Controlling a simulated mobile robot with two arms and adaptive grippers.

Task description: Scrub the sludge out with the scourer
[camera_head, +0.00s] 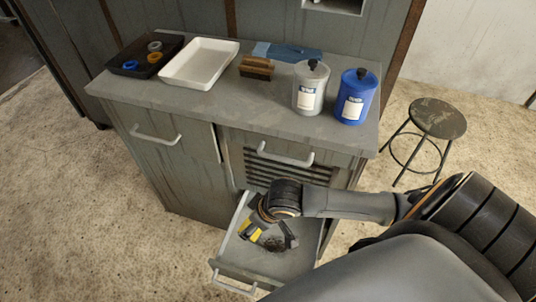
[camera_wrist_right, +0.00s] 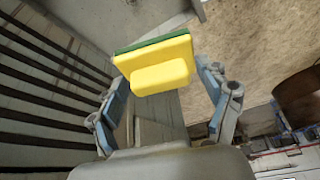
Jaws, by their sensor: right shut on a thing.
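My right gripper (camera_head: 271,230) reaches down into the open drawer (camera_head: 287,264) below the slatted front of the cabinet. It is shut on the scourer (camera_wrist_right: 160,66), a yellow block with a yellow grip and a thin green pad on its far side. In the head view, yellow parts of the scourer (camera_head: 255,236) show beside the fingers. The dark sludge (camera_head: 273,244) lies on the drawer floor close to the fingertips, partly covered by the gripper. I cannot tell whether the pad touches it. My left gripper is not in view.
On the countertop (camera_head: 200,105) stand a black tray (camera_head: 128,56) with rings, a white tray (camera_head: 200,63), a brush (camera_head: 257,68), a blue cloth (camera_head: 287,52), a grey bottle (camera_head: 310,88) and a blue bottle (camera_head: 356,96). A stool (camera_head: 437,118) stands right.

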